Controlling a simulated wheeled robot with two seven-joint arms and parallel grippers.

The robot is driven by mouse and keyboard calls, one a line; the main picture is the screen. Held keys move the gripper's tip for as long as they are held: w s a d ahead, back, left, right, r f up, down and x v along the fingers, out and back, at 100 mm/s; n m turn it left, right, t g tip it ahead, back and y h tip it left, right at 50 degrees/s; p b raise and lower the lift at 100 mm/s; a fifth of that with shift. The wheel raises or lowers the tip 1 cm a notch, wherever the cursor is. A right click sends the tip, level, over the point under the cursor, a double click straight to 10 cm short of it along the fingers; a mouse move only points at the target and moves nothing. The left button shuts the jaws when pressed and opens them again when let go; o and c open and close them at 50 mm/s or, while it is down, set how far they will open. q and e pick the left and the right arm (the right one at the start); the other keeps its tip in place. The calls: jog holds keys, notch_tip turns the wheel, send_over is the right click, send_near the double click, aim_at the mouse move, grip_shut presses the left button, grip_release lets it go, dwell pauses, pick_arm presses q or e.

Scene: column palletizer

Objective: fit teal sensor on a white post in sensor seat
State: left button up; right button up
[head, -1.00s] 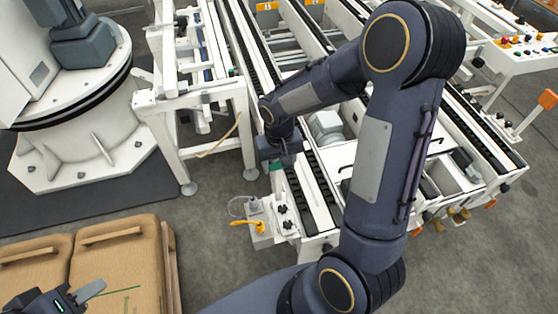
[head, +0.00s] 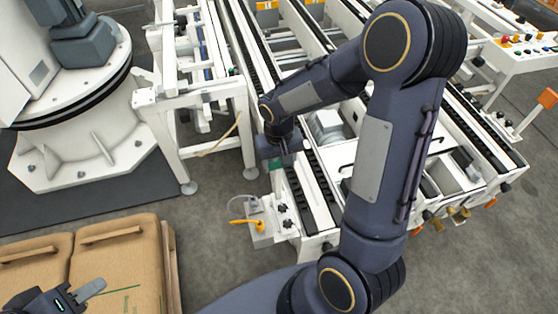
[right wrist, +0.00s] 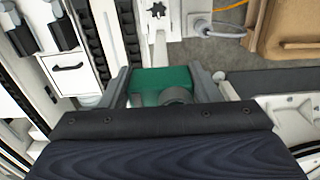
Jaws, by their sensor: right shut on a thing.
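The teal sensor (right wrist: 160,79) is a green-teal block between the two fingers of my right gripper (right wrist: 162,88). In the head view, the right gripper (head: 277,158) is at the end of the conveyor frame, with a small patch of the teal sensor (head: 275,164) showing below it. A narrow white post (right wrist: 160,50) shows just beyond the sensor in the right wrist view; I cannot tell if they touch. I cannot make out the sensor seat. My left gripper (head: 80,297) is at the lower left over the cartons, partly cut off.
A white box with black knobs (head: 284,214) and a yellow handle (head: 246,224) stand by the conveyor end. Conveyor rails (head: 318,190) lie right of the gripper. Brown cartons (head: 117,262) are at lower left. Open grey floor (head: 215,200) lies between.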

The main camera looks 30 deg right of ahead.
jog(key=shift+f+b, duration=1)
jog(key=shift+f, duration=0.05)
dwell(0.8)
jog(key=o, duration=1.7)
jog(key=shift+r, duration=0.1)
notch_tip(320, 180, up, 8)
jog(key=shift+f+p, duration=0.15)
jog(key=shift+p, duration=0.25)
